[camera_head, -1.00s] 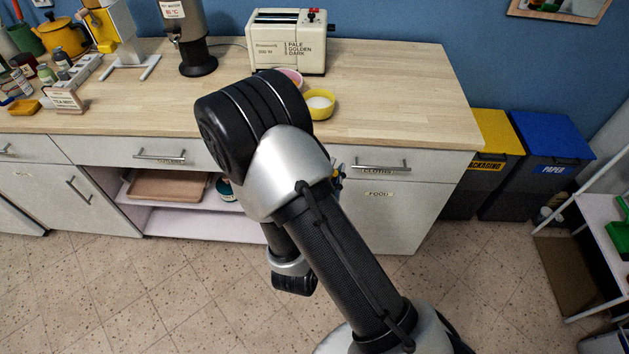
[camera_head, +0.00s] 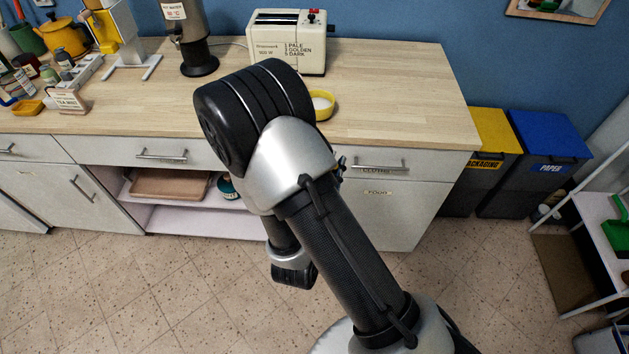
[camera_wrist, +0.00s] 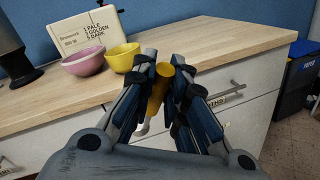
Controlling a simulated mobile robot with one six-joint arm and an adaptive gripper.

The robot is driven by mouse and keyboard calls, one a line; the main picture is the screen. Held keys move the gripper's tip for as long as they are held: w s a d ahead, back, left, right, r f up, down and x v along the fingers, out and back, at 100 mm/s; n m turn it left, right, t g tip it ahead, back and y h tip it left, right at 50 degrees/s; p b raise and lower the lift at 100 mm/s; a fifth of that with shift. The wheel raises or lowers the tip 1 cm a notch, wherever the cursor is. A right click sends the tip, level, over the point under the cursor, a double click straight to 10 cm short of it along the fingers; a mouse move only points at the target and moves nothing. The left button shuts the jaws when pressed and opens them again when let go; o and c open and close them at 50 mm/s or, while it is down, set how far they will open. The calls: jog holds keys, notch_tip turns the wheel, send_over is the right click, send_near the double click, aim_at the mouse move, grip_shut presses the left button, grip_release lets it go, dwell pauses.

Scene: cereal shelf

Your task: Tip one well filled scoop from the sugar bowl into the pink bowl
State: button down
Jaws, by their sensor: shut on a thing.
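The yellow bowl (camera_head: 324,110) stands on the counter with white sugar in it, partly behind my arm in the head view. In the wrist view the yellow bowl (camera_wrist: 122,58) stands right of the pink bowl (camera_wrist: 84,62); I cannot see the inside of either well there. The pink bowl is hidden behind my arm in the head view. My gripper (camera_wrist: 165,88) is shut on a yellow scoop (camera_wrist: 158,92), in front of the counter edge and nearer the camera than the bowls. Whether the scoop holds sugar cannot be told.
A cream toaster (camera_head: 288,40) stands behind the bowls, and a hot water urn (camera_head: 190,40) stands to its left. The counter (camera_head: 400,90) is clear to the right. Drawers lie below the counter edge. Yellow and blue bins (camera_head: 550,140) stand at the right.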

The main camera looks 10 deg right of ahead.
jog(key=shift+r+p, duration=1)
jog(key=shift+r, duration=0.4)
jog(key=shift+w+a+r+n+g+y+p, duration=0.25)
jog(key=shift+w+r+n+g+p, duration=0.25)
jog(key=shift+p, duration=1.05)
jog(key=shift+w+a+r+n+g+y+p, duration=0.3)
jog(key=shift+w+p, duration=0.35)
jog(key=shift+p, duration=0.85)
jog(key=shift+s+d+f+m+t+h+b, duration=0.3)
jog(key=shift+s+f+t+b, duration=0.2)
jog(key=shift+b, duration=1.2)
jog(key=shift+s+d+f+m+t+h+b, duration=0.2)
jog(key=shift+s+f+m+t+h+b, duration=0.25)
jog(key=shift+b, duration=1.2)
jog(key=shift+s+r, duration=0.2)
